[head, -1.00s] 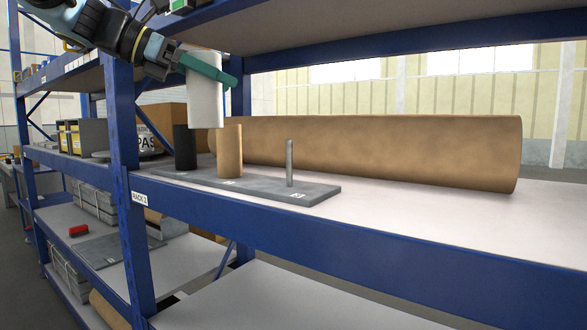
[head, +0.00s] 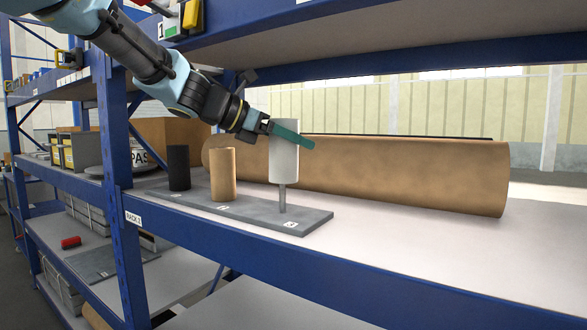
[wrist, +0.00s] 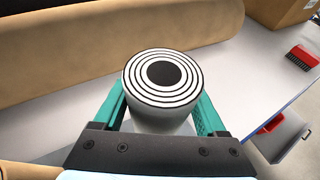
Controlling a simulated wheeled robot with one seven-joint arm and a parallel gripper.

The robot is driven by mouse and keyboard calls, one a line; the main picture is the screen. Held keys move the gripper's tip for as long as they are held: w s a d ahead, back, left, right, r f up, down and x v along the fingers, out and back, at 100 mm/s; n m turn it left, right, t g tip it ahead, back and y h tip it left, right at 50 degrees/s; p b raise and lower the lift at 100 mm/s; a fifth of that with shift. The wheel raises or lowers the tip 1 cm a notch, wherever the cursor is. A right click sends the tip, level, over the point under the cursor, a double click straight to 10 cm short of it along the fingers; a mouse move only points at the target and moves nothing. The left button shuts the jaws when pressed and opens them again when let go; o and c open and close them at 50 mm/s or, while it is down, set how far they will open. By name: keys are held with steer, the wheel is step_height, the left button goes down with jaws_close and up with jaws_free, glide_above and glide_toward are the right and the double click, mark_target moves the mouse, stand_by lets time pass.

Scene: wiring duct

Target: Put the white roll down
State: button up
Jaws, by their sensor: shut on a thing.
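The white roll (head: 284,160) is upright in my gripper (head: 293,136), whose teal fingers close on its sides. Its ringed top with a dark core (wrist: 160,75) faces the wrist camera between the fingers (wrist: 160,112). The roll is in line over the metal peg (head: 282,198) at label 3 of the grey base plate (head: 305,222). The lower part of the peg shows below the roll and its top is hidden, apparently inside the roll. A gap remains between roll and plate.
A brown roll (head: 222,172) and a black roll (head: 179,168) stand on the same plate to the left. A long brown tube (head: 420,175) lies behind. The shelf's blue front beam (head: 330,275) is in front. White shelf to the right is clear.

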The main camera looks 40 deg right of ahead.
mark_target(293, 170)
steer(key=shift+f, duration=3.2)
steer(key=o, duration=1.4)
steer(key=shift+o, duration=0.2)
steer(key=b+v, duration=0.2)
steer(key=v, duration=1)
steer(key=w+a+f+m+t+y, duration=0.2)
steer(key=w+a+f+m+y, duration=0.15)
steer(key=a+f, duration=0.6)
steer(key=w+a+f+m+t+y, duration=0.2)
steer(key=a+f+y, duration=0.2)
steer(key=a+f, duration=0.6)
steer(key=s+a+f+m+y, duration=0.1)
steer(key=a+f+m, duration=0.4)
steer(key=a, duration=0.5)
steer(key=s+a+f+m+t+y, duration=0.1)
steer(key=s+a+f+m+y, duration=0.1)
steer(key=a+f+m+y, duration=0.2)
steer(key=a+f+m, duration=0.1)
steer(key=a+f, duration=0.2)
steer(key=a, duration=0.3)
steer(key=shift+a+m, duration=0.2)
steer(key=shift+m, duration=0.15)
